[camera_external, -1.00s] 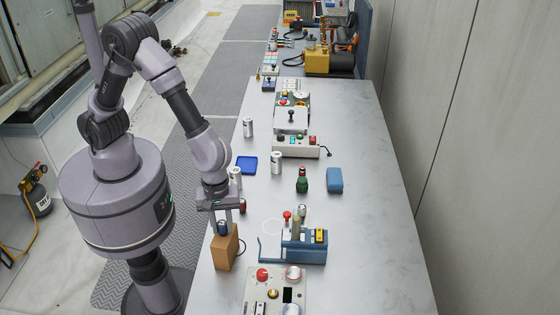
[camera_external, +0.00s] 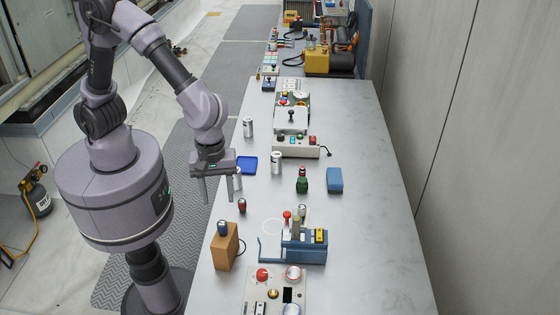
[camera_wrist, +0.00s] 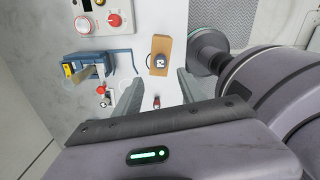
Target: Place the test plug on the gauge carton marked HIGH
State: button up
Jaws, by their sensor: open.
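A brown carton (camera_external: 226,252) stands upright near the left edge of the bench; it also shows in the wrist view (camera_wrist: 162,42). A dark blue plug-like piece (camera_external: 222,227) stands on its top, and in the wrist view this piece (camera_wrist: 159,61) shows a pale mark. I take it for the test plug. A small red-topped piece (camera_external: 242,206) stands on the bench just behind the carton. I cannot read HIGH on any surface. My gripper (camera_external: 218,200) is open and empty, above and apart from the carton and the piece on it.
A blue fixture (camera_external: 303,250) with upright parts stands right of the carton. A control panel (camera_external: 278,290) lies in front. Cans, a green bottle (camera_external: 302,181) and a blue block (camera_external: 335,180) stand farther back. The bench's right side is clear.

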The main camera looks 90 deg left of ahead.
jog(key=s+a+r+m+t, duration=0.2)
jog(key=s+a+r+m, duration=0.1)
jog(key=a+r+m, duration=0.65)
jog(key=s+a+r+m+t+y, duration=0.1)
jog(key=s+a+r+m+t, duration=0.1)
jog(key=s+a+r+m, duration=0.45)
jog(key=s+a+r+m+t+y, duration=0.15)
jog(key=s+a+m, duration=0.25)
jog(key=m, duration=0.5)
notch_tip(320, 180, down, 15)
jog(key=b, duration=1.4)
jog(key=shift+d+f+b, duration=0.15)
jog(key=shift+d+b, duration=0.1)
jog(key=shift+b, duration=0.05)
jog(key=shift+h, duration=0.25)
dwell(2.9)
